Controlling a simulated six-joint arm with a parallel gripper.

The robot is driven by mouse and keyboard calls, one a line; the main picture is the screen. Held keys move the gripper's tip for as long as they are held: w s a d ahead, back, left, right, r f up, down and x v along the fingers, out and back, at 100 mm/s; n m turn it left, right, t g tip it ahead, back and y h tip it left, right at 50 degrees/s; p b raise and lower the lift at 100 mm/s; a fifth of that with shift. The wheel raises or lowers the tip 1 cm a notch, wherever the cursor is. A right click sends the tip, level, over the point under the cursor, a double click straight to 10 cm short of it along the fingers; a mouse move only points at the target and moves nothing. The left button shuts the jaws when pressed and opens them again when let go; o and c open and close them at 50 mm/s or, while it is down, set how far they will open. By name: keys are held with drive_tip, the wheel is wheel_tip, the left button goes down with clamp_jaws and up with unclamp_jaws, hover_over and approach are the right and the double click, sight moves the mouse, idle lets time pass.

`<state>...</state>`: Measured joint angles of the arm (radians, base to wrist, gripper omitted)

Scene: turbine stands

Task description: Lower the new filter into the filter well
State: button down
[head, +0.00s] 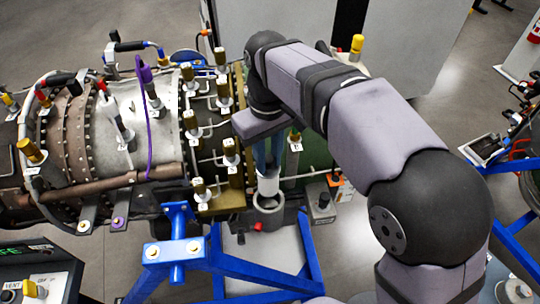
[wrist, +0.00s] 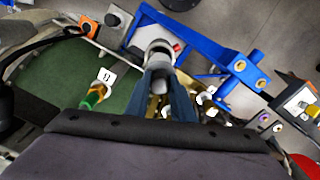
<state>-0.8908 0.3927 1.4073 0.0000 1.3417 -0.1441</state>
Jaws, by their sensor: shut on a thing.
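The new filter is a white cylinder (head: 268,185), held upright under my gripper (head: 267,168). The filter well is a grey round cup (head: 268,218) directly below. The filter's lower end is at the well's mouth; I cannot tell how far it is inside. In the wrist view my gripper's blue-grey fingers (wrist: 170,78) are shut on the filter (wrist: 160,52), with the grey well (wrist: 152,34) just beyond it. The fingers hide the filter's upper part.
A blue stand frame (head: 250,272) surrounds the well from below. The turbine casing (head: 160,100) with several brass fittings lies left. A grey box with a black knob (head: 320,205) sits right of the well. A small red-handled part (head: 257,227) is at the well's left side.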

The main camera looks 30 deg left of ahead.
sight(268, 174)
drive_tip(key=shift+f+b, duration=1.3)
drive_tip(key=shift+f, duration=0.8)
drive_tip(key=shift+f, duration=0.45)
drive_tip(key=shift+f, duration=0.55)
drive_tip(key=shift+f+b, duration=1.35)
drive_tip(key=shift+f, duration=0.9)
drive_tip(key=shift+f+b, duration=0.85)
drive_tip(key=shift+f, duration=0.55)
drive_tip(key=shift+f, duration=0.4)
